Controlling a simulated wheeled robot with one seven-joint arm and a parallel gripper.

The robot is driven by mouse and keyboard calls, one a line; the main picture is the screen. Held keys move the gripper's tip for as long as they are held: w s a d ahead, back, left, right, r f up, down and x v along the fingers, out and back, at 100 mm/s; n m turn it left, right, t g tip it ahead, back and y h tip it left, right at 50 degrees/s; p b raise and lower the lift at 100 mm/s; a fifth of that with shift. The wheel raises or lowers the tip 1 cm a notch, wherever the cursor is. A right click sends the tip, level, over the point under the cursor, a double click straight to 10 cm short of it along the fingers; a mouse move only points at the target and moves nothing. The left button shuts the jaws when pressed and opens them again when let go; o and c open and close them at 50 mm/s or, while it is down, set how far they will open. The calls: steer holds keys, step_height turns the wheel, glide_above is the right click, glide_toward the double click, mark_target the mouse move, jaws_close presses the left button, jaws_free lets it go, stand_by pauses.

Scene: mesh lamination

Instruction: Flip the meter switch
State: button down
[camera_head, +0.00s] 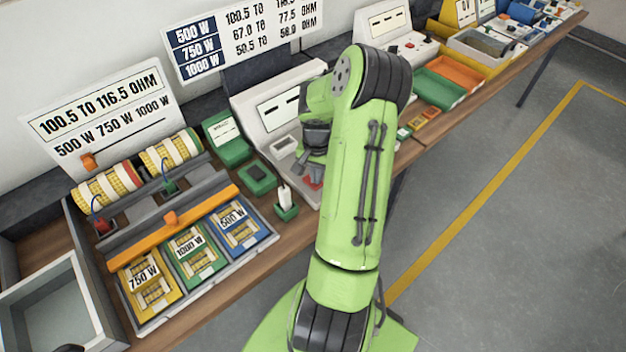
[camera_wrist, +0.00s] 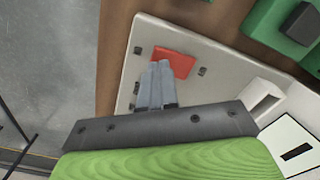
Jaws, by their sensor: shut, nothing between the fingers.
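The meter is a white sloped unit (camera_head: 262,112) against the wall, partly hidden by my arm. Its pale base plate (camera_wrist: 145,38) fills the middle of the wrist view. The red switch (camera_wrist: 178,62) lies on this plate. In the head view a bit of red (camera_head: 316,180) shows below my gripper (camera_head: 312,170), mostly hidden. In the wrist view my gripper (camera_wrist: 158,66) is shut and empty, its grey fingertips overlapping the red switch's left side. I cannot tell whether they touch it, or which way the switch is set.
A green holder with a white-handled item (camera_head: 286,206) stands left of my gripper. A tray of yellow, green and blue wattage bins (camera_head: 150,318) lies further left. Green and orange trays (camera_head: 437,92) stand to the right. The floor (camera_head: 500,210) is clear beyond the table's front edge.

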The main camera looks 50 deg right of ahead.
steer(key=shift+f+b, duration=0.5)
steer(key=shift+f, duration=0.15)
step_height(320, 180, up, 7)
steer(key=p, duration=0.5)
steer(key=shift+r, duration=0.1)
stand_by(0.3)
stand_by(0.4)
